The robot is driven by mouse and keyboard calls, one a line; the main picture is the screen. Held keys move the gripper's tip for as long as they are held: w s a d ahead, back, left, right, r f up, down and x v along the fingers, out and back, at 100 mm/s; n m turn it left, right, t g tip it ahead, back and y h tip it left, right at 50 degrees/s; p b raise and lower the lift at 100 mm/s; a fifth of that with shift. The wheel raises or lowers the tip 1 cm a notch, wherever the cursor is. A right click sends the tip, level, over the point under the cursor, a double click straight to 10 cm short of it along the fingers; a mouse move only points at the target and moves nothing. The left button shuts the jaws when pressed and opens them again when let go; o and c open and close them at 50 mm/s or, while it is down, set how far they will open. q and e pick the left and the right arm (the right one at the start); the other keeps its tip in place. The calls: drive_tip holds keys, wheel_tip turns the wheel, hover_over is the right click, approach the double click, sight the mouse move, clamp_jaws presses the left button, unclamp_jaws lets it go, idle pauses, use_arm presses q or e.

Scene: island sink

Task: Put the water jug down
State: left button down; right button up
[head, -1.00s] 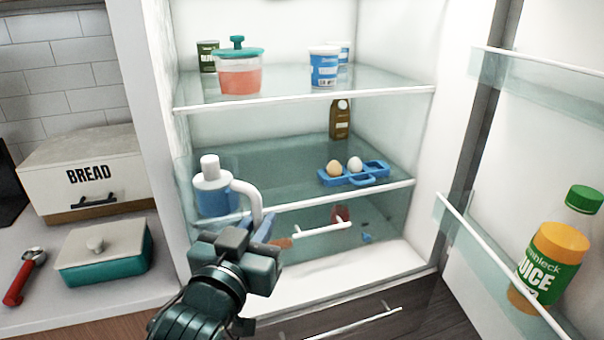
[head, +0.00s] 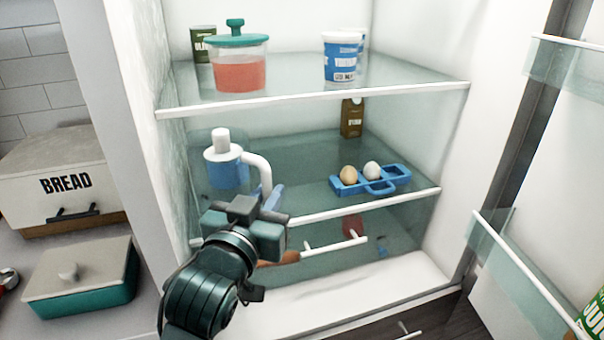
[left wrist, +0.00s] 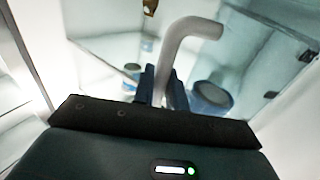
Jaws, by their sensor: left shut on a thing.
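The water jug (head: 226,172) has a blue lower body, a white lid and a white handle (head: 257,172). In the head view it is upright at the left of the fridge's middle shelf (head: 310,175). I cannot tell whether its base touches the glass. My left gripper (head: 270,203) is at the shelf's front edge, shut on the handle. In the left wrist view the white handle (left wrist: 187,50) rises between the fingers (left wrist: 157,88), with part of the jug (left wrist: 212,97) to the right. My right gripper is not in view.
A blue egg tray (head: 380,190) with two eggs stands right of the jug, and a brown carton (head: 352,118) stands behind. The upper shelf's white front edge (head: 320,100) runs above the jug. The shelf between jug and eggs is clear. The fridge door (head: 560,130) is open at right.

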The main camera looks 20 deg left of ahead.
use_arm(q)
drive_tip(key=w+f+p, duration=0.2)
drive_tip(key=w+f, duration=0.1)
drive_tip(key=w, duration=1.2)
drive_tip(key=shift+w+f, duration=0.15)
drive_tip(key=shift+w, duration=0.25)
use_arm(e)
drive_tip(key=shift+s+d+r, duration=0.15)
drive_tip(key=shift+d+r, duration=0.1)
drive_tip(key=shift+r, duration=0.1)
use_arm(q)
drive_tip(key=shift+f, duration=0.1)
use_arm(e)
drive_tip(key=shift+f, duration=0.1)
use_arm(q)
drive_tip(key=c, duration=1.9)
unclamp_jaws()
drive_tip(key=shift+f, duration=0.2)
drive_tip(key=o, duration=0.5)
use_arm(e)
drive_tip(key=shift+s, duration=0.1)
use_arm(q)
drive_tip(key=shift+r, duration=0.1)
